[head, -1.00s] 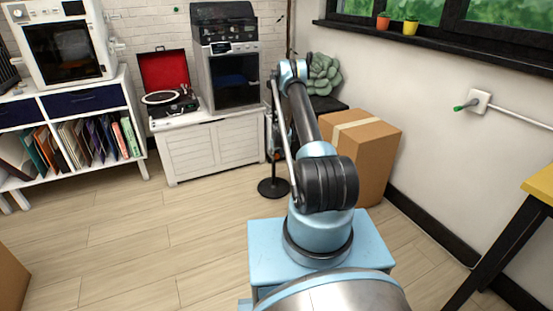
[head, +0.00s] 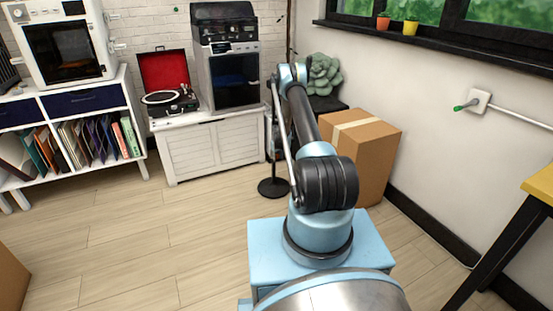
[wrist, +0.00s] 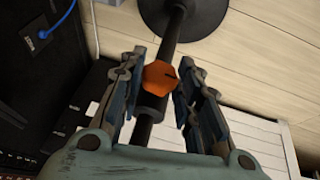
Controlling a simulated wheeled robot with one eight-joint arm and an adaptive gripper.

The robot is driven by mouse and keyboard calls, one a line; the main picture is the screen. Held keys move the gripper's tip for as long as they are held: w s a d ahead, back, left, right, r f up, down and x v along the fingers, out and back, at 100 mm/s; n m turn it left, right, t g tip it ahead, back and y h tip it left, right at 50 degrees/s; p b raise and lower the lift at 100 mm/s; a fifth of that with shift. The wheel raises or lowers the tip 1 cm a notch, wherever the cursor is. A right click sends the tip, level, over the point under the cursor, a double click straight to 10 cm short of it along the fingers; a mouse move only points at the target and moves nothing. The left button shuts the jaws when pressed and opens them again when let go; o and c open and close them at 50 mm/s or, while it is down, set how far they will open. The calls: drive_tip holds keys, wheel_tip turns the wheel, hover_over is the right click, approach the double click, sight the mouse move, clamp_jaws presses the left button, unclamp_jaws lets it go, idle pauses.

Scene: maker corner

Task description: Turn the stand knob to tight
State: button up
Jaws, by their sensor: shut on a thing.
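The orange stand knob (wrist: 158,76) sits on the dark pole (wrist: 173,28) of the stand, between the two fingers of my gripper (wrist: 161,63) in the wrist view. A dark mark shows on the knob's face. My gripper is shut on the knob, one finger at each side. The stand's round black base (wrist: 185,12) lies on the floor beyond it. In the head view the base (head: 272,188) shows just left of my arm.
A white cabinet (head: 212,155) with a record player (head: 170,99) stands left of the stand. A cardboard box (head: 370,155) stands to the right, close to my arm. In the wrist view a black device (wrist: 45,45) with a blue cable is at the left. The floor in front is clear.

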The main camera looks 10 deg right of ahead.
drive_tip(key=shift+y, duration=0.3)
drive_tip(key=shift+w+d+g+y, duration=0.15)
drive_tip(key=shift+g+y, duration=0.25)
drive_tip(key=shift+y, duration=0.4)
drive_tip(key=shift+d+m+g+y, duration=0.2)
drive_tip(key=shift+m+y, duration=0.1)
drive_tip(key=shift+y, duration=0.5)
drive_tip(key=shift+d+m+g+y, duration=0.1)
drive_tip(key=shift+m+g+y, duration=0.15)
drive_tip(key=shift+y, duration=0.55)
drive_tip(key=o, duration=1.1)
drive_tip(key=shift+c, duration=0.2)
drive_tip(key=v, duration=1.2)
drive_tip(key=shift+w+f, duration=0.1)
